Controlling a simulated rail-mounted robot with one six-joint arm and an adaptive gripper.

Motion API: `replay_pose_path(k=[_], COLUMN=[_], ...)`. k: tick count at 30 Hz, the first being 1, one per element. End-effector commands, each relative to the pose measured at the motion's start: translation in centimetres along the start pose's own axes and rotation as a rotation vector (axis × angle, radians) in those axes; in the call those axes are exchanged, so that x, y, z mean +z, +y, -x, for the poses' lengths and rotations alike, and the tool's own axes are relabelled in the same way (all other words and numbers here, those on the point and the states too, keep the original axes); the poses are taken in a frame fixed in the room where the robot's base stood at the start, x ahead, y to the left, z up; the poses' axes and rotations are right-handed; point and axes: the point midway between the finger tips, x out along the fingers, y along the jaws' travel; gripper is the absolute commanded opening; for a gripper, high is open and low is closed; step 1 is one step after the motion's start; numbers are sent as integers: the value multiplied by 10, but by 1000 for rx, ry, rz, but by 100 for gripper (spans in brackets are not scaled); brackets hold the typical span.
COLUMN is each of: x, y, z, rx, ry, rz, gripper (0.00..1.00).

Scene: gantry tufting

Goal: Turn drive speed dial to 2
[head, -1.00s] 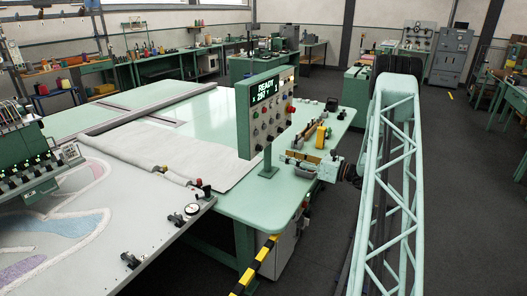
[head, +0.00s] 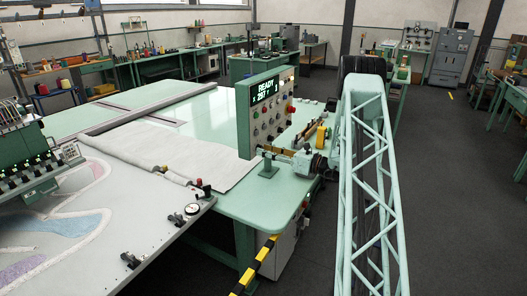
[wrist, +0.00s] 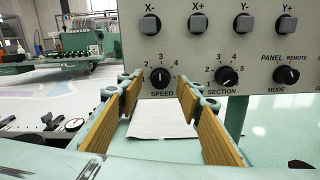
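The control panel (head: 243,122) stands upright on the green table, its screen reading READY. In the wrist view, the speed dial (wrist: 160,77) is a round black knob low on the panel face, labelled SPEED, with 2, 3 and 4 visible around it. I cannot tell surely which number its pointer marks. My gripper (wrist: 160,88) is open and empty, its two wood-coloured pads on either side of the view below the dial. The dial shows between the fingertips, and contact is not visible. In the head view my gripper (head: 270,150) is close to the panel's lower edge.
The section dial (wrist: 227,76) and mode dial (wrist: 287,75) sit to the right of the speed dial. A row of grey jog buttons (wrist: 198,24) is above. White cloth (head: 165,153) lies left of the panel.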

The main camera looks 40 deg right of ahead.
Motion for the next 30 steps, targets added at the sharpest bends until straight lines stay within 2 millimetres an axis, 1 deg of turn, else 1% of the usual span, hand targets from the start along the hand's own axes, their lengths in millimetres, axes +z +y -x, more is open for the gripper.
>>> replay_pose_path(k=[3,6,16,17,24,25,30], x=[0,0,0,0,0,0,0], y=[0,0,0,0,0,0,0], z=[-8,-12,-13,-13,-13,-13,-13], rx=[1,1,1,1,1,1,1], ry=[0,0,0,0,0,0,0], rz=[0,0,0,0,0,0,2], gripper=[33,33,33,32,10,9,9])
